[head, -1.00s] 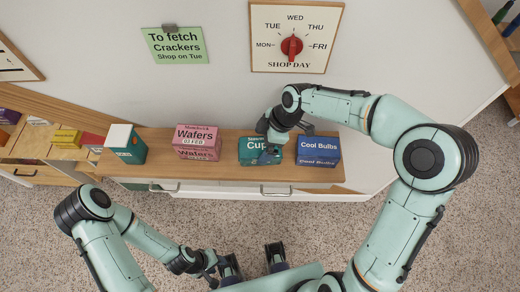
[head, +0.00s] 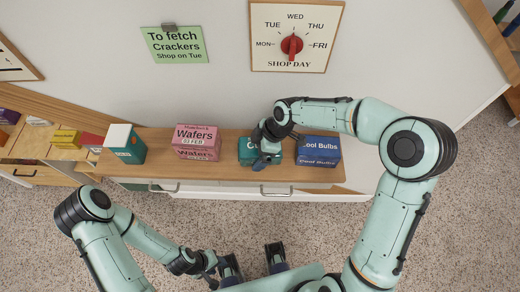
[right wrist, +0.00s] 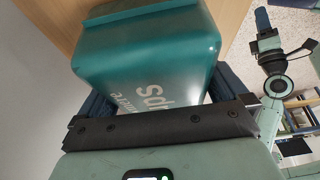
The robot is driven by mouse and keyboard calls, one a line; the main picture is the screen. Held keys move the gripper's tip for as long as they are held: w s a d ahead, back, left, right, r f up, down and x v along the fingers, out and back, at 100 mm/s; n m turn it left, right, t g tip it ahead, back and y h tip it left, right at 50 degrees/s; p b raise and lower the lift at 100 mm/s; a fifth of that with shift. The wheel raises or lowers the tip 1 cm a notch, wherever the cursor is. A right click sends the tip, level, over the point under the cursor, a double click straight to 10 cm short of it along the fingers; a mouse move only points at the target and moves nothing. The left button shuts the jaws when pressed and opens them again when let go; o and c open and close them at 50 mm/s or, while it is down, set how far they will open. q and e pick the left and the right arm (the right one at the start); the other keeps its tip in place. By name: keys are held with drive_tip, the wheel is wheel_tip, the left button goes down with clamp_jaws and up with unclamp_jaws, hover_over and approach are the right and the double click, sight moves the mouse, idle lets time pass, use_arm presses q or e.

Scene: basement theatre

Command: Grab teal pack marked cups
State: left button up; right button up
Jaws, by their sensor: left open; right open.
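The teal pack marked cups (head: 246,152) stands on the wooden shelf between the pink Wafers pack and the blue Cool Bulbs pack. My right gripper (head: 265,160) is over it and hides most of its label. In the right wrist view the teal pack (right wrist: 150,55) fills the space in front of the palm, with part of its lettering showing. There the open right gripper (right wrist: 158,92) has a blue finger on each side of the pack; I cannot tell whether they touch it. My left gripper (head: 211,276) is open, low over the floor, away from the shelf.
The Wafers pack (head: 197,142) is left of the teal pack, and the Cool Bulbs pack (head: 319,152) is close to its right. A teal-and-white box (head: 125,144) stands further left. The wall behind carries a green note (head: 174,45) and a shop-day dial (head: 293,40).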

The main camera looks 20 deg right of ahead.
drive_tip(key=c, duration=0.9)
drive_tip(key=shift+o, duration=0.2)
drive_tip(key=shift+r, duration=0.1)
